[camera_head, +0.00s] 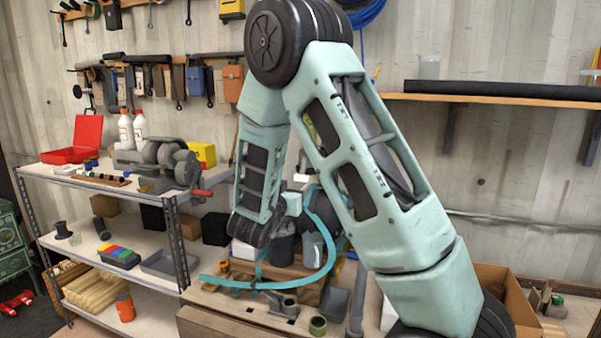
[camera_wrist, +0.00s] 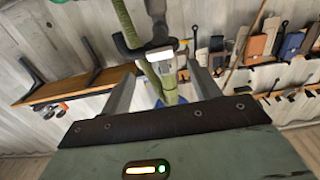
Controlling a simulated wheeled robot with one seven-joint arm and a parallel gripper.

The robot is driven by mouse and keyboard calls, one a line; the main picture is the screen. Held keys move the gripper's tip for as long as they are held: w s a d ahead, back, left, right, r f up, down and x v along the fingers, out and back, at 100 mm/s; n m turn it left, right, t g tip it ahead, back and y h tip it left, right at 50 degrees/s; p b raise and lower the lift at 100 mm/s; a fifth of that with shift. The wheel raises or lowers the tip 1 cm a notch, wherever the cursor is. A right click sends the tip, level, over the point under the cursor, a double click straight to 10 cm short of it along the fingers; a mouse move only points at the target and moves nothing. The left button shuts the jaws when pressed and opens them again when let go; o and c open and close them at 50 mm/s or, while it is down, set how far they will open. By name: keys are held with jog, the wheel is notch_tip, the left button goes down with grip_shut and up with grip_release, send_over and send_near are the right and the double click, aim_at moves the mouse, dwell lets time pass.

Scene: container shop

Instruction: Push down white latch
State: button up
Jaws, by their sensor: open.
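In the wrist view my gripper (camera_wrist: 160,75) is open, with one finger on each side of the picture's middle. Between and beyond the fingers is an olive-green hose-like part (camera_wrist: 166,85) with a dark bracket across it. A small white piece (camera_wrist: 160,54) sits at the bracket and may be the white latch; its exact shape is too small to tell. I cannot tell whether a finger touches it. In the head view my arm bends down over the workbench, and my gripper is hidden behind it. No white latch can be made out clearly there.
A metal shelf unit (camera_head: 60,172) stands left, with a red case (camera_head: 78,140). A cardboard box (camera_head: 520,297) is at lower right. A wall shelf (camera_head: 480,101) is behind.

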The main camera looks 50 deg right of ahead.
aim_at(301, 179)
jog(key=p+x, duration=0.3)
jog(key=x, duration=0.5)
jog(key=shift+w+d, duration=0.1)
jog(key=shift+d, duration=0.15)
